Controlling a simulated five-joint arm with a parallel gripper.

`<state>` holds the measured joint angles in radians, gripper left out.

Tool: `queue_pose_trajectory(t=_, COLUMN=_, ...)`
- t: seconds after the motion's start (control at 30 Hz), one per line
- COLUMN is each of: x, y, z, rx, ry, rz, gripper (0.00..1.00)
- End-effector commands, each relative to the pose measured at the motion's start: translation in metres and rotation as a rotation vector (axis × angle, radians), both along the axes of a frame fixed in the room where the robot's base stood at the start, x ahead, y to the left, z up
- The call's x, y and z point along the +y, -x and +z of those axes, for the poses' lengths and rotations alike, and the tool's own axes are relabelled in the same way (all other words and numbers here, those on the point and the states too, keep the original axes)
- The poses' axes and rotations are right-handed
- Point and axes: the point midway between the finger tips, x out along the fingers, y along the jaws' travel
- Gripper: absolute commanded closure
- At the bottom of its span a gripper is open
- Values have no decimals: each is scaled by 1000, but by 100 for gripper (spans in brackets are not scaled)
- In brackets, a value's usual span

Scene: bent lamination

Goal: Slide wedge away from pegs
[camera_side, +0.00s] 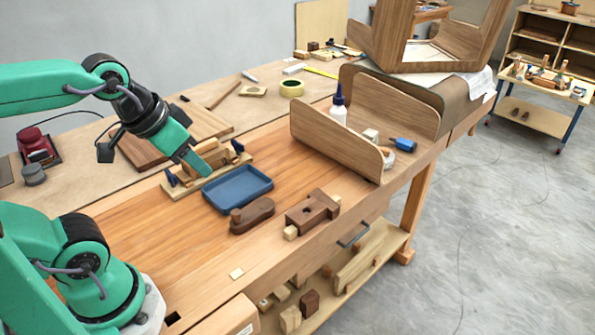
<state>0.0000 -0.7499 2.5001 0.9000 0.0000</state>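My gripper (203,171) points down and to the right, with its tip just over or against a light wooden jig (180,187) behind the blue tray. Small wooden pieces (218,157) stand on the jig, with dark blue clamp-like parts (171,177) at its ends. The wedge and the pegs are too small to tell apart among these pieces, and my gripper partly hides them. I cannot tell whether the fingers are open or shut, or whether they touch anything.
The blue tray (238,199) lies directly in front of the jig. A dark wooden plane-like block (252,216) and a brown wooden vise block (312,212) sit nearer the bench edge. A bent wooden form (335,140) stands to the right. The bench's left front is mostly clear.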

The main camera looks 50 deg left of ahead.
Motion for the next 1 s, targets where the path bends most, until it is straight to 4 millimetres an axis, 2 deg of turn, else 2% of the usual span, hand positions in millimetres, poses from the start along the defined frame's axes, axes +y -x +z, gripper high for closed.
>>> queue_pose_trajectory(t=0.03, x=0, y=0, z=0, rx=0, ry=0, rz=0, gripper=64)
queue_pose_trajectory(t=0.2, x=0, y=-2, z=1, rx=2, ry=-3, rz=-8, gripper=97)
queue_pose_trajectory(t=0.23, x=-1, y=-3, z=2, rx=4, ry=-6, rz=-13, gripper=100)
queue_pose_trajectory(t=0.37, x=-2, y=-11, z=5, rx=18, ry=-21, rz=-50, gripper=100)
queue_pose_trajectory(t=0.57, x=-9, y=-35, z=13, rx=60, ry=-66, rz=-166, gripper=100)
queue_pose_trajectory(t=0.77, x=-19, y=-71, z=19, rx=108, ry=-124, rz=-323, gripper=100)
queue_pose_trajectory(t=1.0, x=-35, y=-115, z=17, rx=165, ry=-187, rz=-518, gripper=100)
